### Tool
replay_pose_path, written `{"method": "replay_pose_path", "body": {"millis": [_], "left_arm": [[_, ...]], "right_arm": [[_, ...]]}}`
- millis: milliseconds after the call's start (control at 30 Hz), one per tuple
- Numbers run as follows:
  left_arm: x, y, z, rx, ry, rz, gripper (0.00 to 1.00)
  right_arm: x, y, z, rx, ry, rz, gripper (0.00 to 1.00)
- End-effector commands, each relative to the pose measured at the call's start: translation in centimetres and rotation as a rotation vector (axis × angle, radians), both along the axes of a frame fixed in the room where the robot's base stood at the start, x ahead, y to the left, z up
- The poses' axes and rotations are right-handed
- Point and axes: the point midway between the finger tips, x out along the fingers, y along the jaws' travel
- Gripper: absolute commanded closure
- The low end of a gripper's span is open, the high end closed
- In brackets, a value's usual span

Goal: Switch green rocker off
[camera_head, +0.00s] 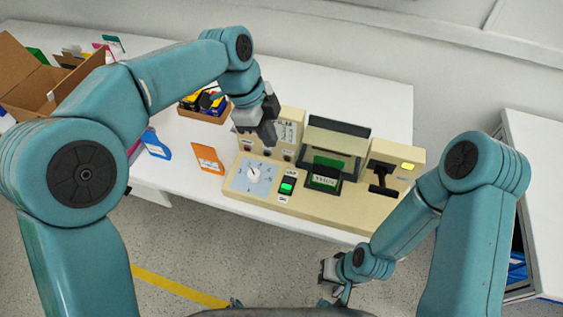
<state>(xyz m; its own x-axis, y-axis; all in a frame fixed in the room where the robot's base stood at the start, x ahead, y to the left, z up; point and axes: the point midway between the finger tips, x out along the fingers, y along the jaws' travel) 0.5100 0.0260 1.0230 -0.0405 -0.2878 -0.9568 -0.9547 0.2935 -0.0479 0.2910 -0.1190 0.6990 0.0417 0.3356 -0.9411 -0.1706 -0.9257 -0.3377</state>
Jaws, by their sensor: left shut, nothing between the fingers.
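The green rocker (287,186) sits in a black frame on the front of a beige control panel (325,207). Its face shows bright green; its tilt is too small to read. My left gripper (271,142) is shut and empty. In the picture it is above and to the left of the rocker, apart from it, in front of the panel's raised back part. My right gripper (329,272) is low in front of the table, away from the panel, and its finger opening cannot be made out.
Left of the rocker is a rotary dial (254,174). Right of it are a green labelled unit under a raised cover (326,172) and a black lever (382,179). An orange card (208,158) and a small box of items (204,104) lie left on the white table (375,97).

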Motion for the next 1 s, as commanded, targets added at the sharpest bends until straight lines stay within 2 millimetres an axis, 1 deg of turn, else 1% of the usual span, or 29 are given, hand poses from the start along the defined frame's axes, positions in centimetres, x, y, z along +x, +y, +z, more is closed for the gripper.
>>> {"method": "replay_pose_path", "body": {"millis": [300, 367, 467, 567, 900, 1000], "left_arm": [[-0.4, -0.3, -0.1, 0.000, 0.001, -0.001, 1.00], [-0.4, -0.4, -0.4, 0.001, 0.002, -0.002, 1.00], [-0.4, -0.7, -1.4, 0.001, 0.002, -0.002, 1.00], [-0.4, -1.1, -3.1, 0.002, 0.006, -0.004, 1.00], [-0.5, -3.1, -10.0, 0.003, 0.005, -0.004, 1.00], [-0.1, -3.0, -11.5, 0.001, 0.005, -0.001, 1.00]], "right_arm": [[0.0, 0.0, 0.0, 0.000, 0.000, -0.001, 1.00], [0.0, 0.0, 0.0, 0.000, 0.000, 0.000, 1.00], [0.0, 0.0, 0.0, 0.000, 0.000, 0.000, 1.00], [0.0, 0.0, 0.1, 0.000, 0.000, 0.000, 1.00], [0.0, 0.0, 0.6, 0.000, 0.000, 0.000, 1.00], [0.0, 0.0, 1.0, 0.000, 0.000, 0.000, 1.00]]}}
